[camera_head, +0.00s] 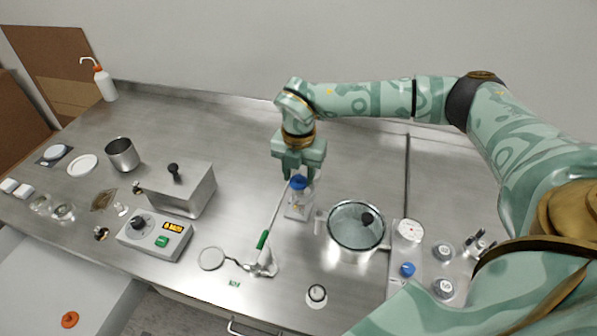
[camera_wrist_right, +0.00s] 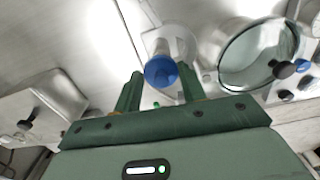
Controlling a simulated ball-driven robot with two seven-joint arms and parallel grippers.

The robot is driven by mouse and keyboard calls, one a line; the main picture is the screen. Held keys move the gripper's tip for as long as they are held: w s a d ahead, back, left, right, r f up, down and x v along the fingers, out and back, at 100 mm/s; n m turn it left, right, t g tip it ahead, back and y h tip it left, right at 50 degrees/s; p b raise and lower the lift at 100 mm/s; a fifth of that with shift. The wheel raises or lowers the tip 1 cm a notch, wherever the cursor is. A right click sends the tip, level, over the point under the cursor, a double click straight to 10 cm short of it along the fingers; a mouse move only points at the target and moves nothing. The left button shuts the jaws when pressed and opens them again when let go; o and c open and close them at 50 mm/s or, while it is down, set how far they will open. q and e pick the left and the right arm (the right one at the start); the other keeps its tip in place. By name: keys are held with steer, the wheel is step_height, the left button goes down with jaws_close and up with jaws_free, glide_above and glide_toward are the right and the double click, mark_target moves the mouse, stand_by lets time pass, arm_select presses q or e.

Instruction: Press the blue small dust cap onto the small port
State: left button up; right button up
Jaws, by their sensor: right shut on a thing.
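My right gripper (camera_head: 298,178) points down over the bench and is shut on the blue small dust cap (camera_head: 299,183). In the right wrist view the cap (camera_wrist_right: 161,72) shows as a round blue disc between the two green fingertips (camera_wrist_right: 160,90). A pale upright cylinder on a clear, plate-like base (camera_head: 297,210) is directly below the cap; it looks like the small port, partly hidden. I cannot tell whether the cap touches it. My left gripper is not in view.
A glass-lidded round chamber (camera_head: 356,231) stands close on the right, beside a panel with a gauge (camera_head: 410,230) and a blue knob (camera_head: 407,269). A controller (camera_head: 155,235) and metal box (camera_head: 180,190) stand left.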

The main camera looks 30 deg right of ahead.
stand_by(0.3)
steer(key=o, duration=1.1)
steer(key=shift+f, duration=0.1)
steer(key=shift+o, duration=0.2)
steer(key=shift+w+a, duration=0.1)
steer(key=shift+w, duration=0.05)
